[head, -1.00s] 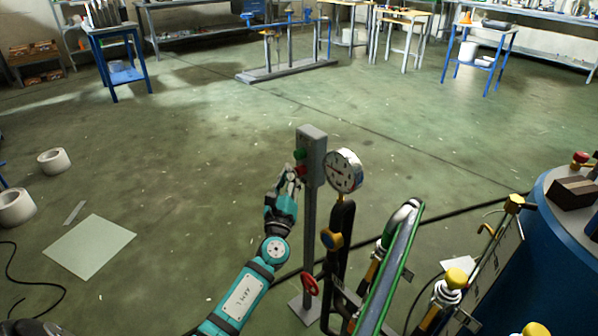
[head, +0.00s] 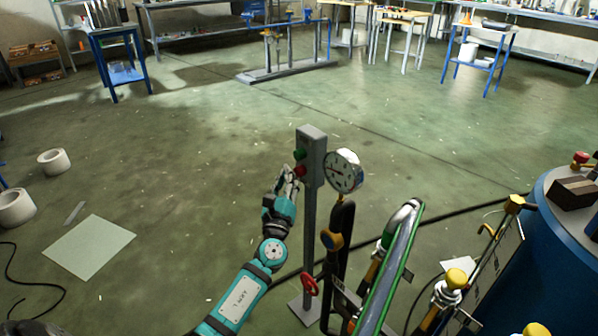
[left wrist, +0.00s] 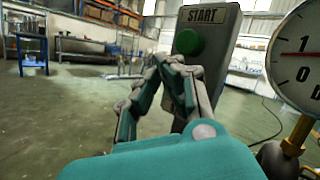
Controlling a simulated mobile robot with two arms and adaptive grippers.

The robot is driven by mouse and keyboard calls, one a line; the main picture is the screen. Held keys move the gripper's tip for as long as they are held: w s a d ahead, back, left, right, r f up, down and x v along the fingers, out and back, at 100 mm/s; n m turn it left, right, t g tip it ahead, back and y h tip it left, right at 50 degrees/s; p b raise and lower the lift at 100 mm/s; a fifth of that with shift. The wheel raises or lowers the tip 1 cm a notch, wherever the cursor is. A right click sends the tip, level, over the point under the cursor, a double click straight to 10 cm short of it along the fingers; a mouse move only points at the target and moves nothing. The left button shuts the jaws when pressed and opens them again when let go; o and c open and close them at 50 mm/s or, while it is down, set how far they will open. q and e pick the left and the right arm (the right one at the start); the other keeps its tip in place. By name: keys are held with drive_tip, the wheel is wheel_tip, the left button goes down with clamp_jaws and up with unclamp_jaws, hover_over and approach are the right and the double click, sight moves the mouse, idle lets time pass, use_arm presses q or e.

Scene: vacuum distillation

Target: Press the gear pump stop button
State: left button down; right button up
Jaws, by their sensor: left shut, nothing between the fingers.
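The red stop button (head: 300,171) sits on the grey control box (head: 313,150), below the green start button (head: 299,154). The box stands on a grey post. My left gripper (head: 289,171) is shut and empty, with its fingertips just left of the red button. They look slightly apart from it, though contact is hard to judge. In the left wrist view the shut fingers (left wrist: 172,62) rise in front of the box, below the green button (left wrist: 188,42) and its START label. They hide the red button there. My right gripper is not in view.
A round pressure gauge (head: 343,171) stands close right of the box. The floor left of the post is open.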

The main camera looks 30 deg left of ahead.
use_arm(q)
drive_tip(key=shift+s+a, duration=0.1)
drive_tip(key=shift+s, duration=0.1)
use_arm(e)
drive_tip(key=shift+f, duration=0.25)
use_arm(q)
drive_tip(key=shift+s+a, duration=0.4)
drive_tip(key=shift+s, duration=0.5)
drive_tip(key=shift+s+a, duration=0.35)
drive_tip(key=shift+s, duration=0.6)
drive_tip(key=shift+s+a, duration=0.4)
drive_tip(key=shift+s, duration=0.5)
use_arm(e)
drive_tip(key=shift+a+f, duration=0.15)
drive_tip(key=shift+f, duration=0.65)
